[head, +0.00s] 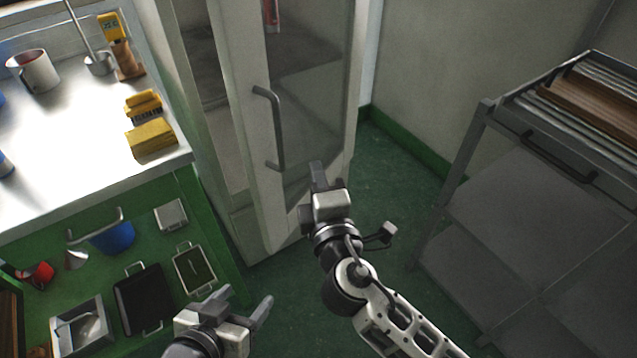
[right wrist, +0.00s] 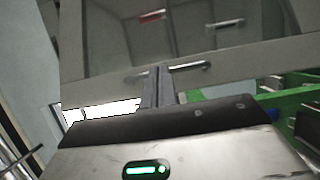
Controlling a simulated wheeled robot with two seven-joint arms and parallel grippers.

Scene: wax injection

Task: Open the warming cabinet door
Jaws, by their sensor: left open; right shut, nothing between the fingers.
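The warming cabinet (head: 243,225) stands at the top centre of the head view, pale with tall glass. Its door (head: 245,60) has a pale frame and a dark vertical bar handle (head: 275,130) on its left stile. A dark space shows left of the door's edge; I cannot tell for sure whether this is a gap or side glass. My right gripper (head: 319,176) is shut and empty, in front of the lower door, right of and below the handle, apart from it. In the right wrist view its fingers (right wrist: 158,88) are together. My left gripper (head: 245,300) is open and empty, low in front of the counter.
A steel-topped counter (head: 70,195) with a mug (head: 33,70) and yellow blocks (head: 150,138) stands at the left. Trays (head: 145,298) sit on its green lower part. A grey rack (head: 480,130) stands at the right. Green floor (head: 390,180) is clear between rack and cabinet.

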